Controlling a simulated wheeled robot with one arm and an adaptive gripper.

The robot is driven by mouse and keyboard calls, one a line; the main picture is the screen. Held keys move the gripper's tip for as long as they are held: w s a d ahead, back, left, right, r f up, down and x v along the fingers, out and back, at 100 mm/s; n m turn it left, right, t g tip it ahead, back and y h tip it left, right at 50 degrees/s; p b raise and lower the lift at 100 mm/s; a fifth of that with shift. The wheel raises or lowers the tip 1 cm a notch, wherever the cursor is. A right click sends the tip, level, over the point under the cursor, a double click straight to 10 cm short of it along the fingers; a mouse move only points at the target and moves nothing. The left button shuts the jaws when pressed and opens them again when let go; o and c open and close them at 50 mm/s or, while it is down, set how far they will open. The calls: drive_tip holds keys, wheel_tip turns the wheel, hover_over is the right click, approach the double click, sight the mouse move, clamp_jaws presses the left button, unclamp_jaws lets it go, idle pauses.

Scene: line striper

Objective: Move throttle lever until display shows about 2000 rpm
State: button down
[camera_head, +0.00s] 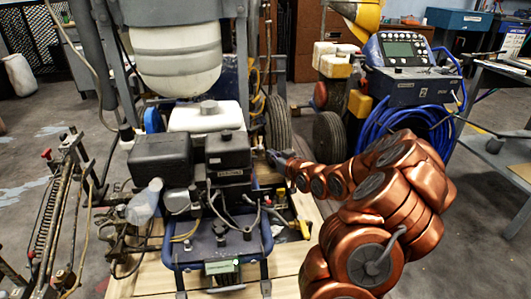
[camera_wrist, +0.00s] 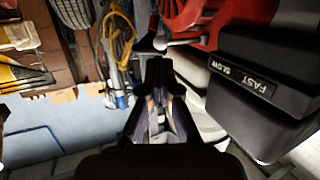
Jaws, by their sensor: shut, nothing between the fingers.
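The engine (camera_head: 160,160) stands in the middle of the head view. In the wrist view its black housing (camera_wrist: 265,95) carries a plate marked FAST and SLOW (camera_wrist: 242,78). A small dark knob on a short grey rod, seemingly the throttle lever (camera_wrist: 161,43), sticks out left of that plate. My gripper (camera_wrist: 158,66) is shut and empty, its tips just below the knob in the picture; I cannot tell if they touch. In the head view my gripper (camera_head: 271,155) is at the engine's right side, and the lever is not discernible. A small greenish display (camera_head: 222,267) is at the machine's front; its digits are unreadable.
A white tank (camera_head: 205,117) sits behind the engine, with a larger pale tank (camera_head: 178,60) above. A wheel (camera_head: 278,123) stands just behind my gripper. Another machine with a console (camera_head: 404,48) and coiled blue hose (camera_head: 400,118) is at right.

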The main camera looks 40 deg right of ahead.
sight(261, 148)
drive_tip(key=shift+b+x, duration=0.6)
drive_tip(key=shift+x, duration=1.85)
drive_tip(key=shift+w, duration=0.1)
drive_tip(key=shift+w+p, duration=0.1)
drive_tip(key=shift+p, duration=0.2)
drive_tip(key=p, duration=0.1)
drive_tip(key=w+p, duration=0.1)
drive_tip(key=p, duration=0.1)
drive_tip(key=shift+w+d+f, duration=0.1)
drive_tip(key=shift+w+d, duration=0.15)
drive_tip(key=shift+d, duration=0.05)
